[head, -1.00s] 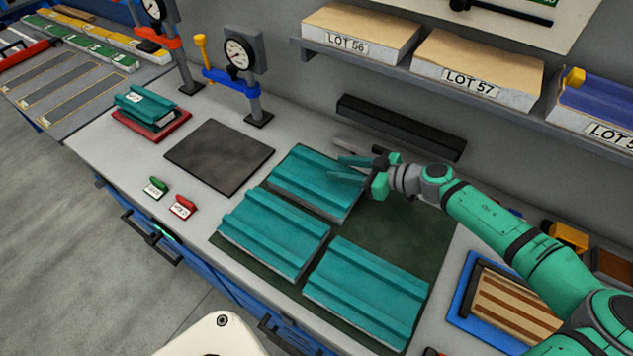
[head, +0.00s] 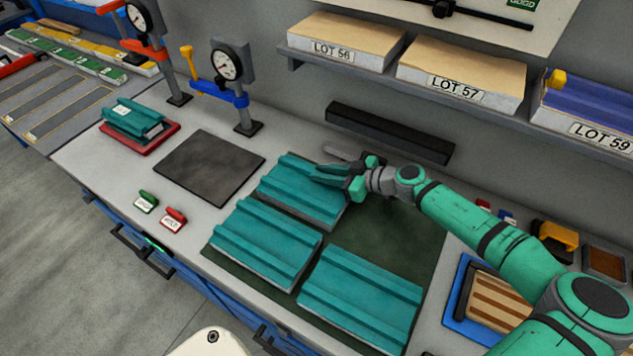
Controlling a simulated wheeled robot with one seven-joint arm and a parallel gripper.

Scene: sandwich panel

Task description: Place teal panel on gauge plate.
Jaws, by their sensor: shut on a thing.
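Three ribbed teal panels lie on a dark green mat (head: 385,235): a back one (head: 290,185), a front-left one (head: 262,240) and a front-right one (head: 360,298). My gripper (head: 328,174) reaches in from the right and is shut on the back panel, at a raised rib near its right end. The fingers partly hide that rib. The back panel still appears to lie flat on the mat. The gauge plate, a dark grey square plate (head: 209,167), lies bare on the bench left of the panels, in front of a dial gauge on a stand (head: 228,65).
Green and red tags (head: 173,218) lie in front of the gauge plate. A black bar (head: 390,132) runs along the wall, below a shelf of lot boxes (head: 460,78). A blue tray (head: 460,300) stands right.

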